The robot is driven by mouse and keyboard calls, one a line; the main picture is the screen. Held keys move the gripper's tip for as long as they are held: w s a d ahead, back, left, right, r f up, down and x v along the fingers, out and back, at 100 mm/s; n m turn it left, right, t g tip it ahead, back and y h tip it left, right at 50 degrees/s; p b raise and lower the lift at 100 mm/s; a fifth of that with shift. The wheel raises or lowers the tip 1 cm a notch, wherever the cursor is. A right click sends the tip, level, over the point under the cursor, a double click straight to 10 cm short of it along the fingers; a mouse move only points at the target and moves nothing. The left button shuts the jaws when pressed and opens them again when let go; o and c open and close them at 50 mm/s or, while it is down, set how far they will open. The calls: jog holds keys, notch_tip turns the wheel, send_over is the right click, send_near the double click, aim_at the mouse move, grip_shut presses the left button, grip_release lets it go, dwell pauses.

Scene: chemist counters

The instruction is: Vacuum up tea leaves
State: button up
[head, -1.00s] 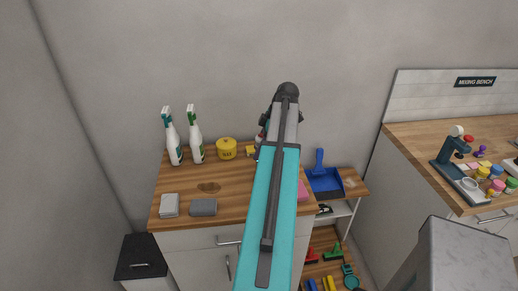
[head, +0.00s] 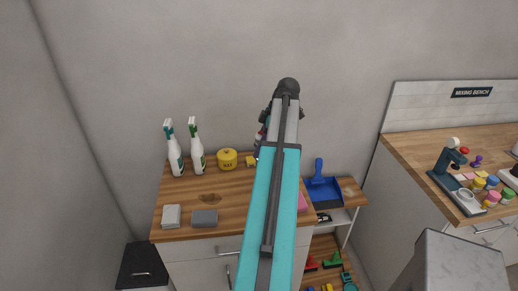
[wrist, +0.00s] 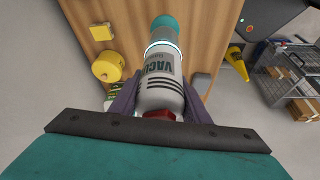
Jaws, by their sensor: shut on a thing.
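My gripper (wrist: 160,98) is shut on a handheld vacuum (wrist: 162,65), with one dark finger on each side of its body. The vacuum is white and grey with a teal end, a light ring and lettering starting "VAC". In the head view only a sliver of the vacuum (head: 262,134) shows beside my arm, which hides the rest. A dark brown patch, apparently the tea leaves (head: 209,198), lies on the wooden counter (head: 240,186), left of my arm. The patch is not clear in the wrist view.
Two spray bottles (head: 174,152) (head: 196,150), a yellow wax tin (head: 227,160) and a small yellow block (head: 251,161) stand along the back. A light block (head: 171,215) and a grey block (head: 205,218) lie at the front. A blue dustpan (head: 323,189) is right of my arm.

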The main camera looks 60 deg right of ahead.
jog(key=shift+r+p, duration=0.35)
jog(key=shift+r, duration=0.75)
jog(key=w+a+f+m+b, duration=0.1)
jog(key=w+a+f+b, duration=0.1)
jog(key=w+a, duration=1.05)
jog(key=w+a+f+m+b, duration=0.1)
jog(key=w+a+b, duration=0.1)
jog(key=w+a, duration=1)
jog(key=w+a+m+b, duration=0.1)
jog(key=w+a, duration=0.2)
jog(key=a, duration=0.8)
jog(key=w+a+f+m+h+b, duration=0.1)
jog(key=w+a, duration=0.3)
jog(key=a, duration=0.8)
jog(key=w+a+f+m+b, duration=0.1)
jog(key=w+a+b, duration=0.2)
jog(key=a, duration=0.8)
jog(key=shift+w+a+t+h, duration=0.3)
jog(key=shift+w+h, duration=0.1)
jog(key=shift+w, duration=0.3)
jog(key=shift+d, duration=0.2)
